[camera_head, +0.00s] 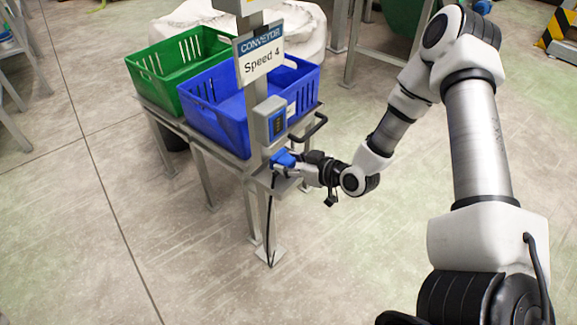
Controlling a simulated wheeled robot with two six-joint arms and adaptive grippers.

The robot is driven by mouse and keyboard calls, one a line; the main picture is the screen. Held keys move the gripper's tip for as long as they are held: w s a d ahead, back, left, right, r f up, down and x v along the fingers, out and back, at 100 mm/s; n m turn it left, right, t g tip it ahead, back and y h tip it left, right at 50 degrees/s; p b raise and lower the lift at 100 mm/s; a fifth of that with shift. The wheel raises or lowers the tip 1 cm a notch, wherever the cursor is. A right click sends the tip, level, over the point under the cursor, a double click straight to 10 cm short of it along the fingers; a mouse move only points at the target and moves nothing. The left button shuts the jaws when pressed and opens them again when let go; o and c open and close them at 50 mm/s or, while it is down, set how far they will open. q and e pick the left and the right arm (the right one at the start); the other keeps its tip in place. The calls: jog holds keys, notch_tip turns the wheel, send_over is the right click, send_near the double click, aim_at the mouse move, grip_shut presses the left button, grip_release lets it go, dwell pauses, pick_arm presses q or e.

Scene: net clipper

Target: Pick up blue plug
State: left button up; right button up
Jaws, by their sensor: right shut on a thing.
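The blue plug (283,157) is at the side of the grey control post, just below a small box with a blue-framed display. My right gripper (290,168) reaches in from the right and is shut on the blue plug. The fingers partly cover the plug, and I cannot tell whether it is still seated in the post. A black cable (269,215) hangs down along the post below it. My left gripper is not in view.
A black handle (313,127) sticks out just above my gripper. The floor in front is clear.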

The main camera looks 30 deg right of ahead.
jog(key=s+d+r+p, duration=0.2)
jog(key=s+d+p, duration=0.6)
jog(key=d, duration=0.5)
jog(key=shift+s+d+p, duration=0.2)
jog(key=shift+s+p, duration=0.2)
jog(key=shift+p, duration=0.45)
jog(key=shift+r, duration=0.1)
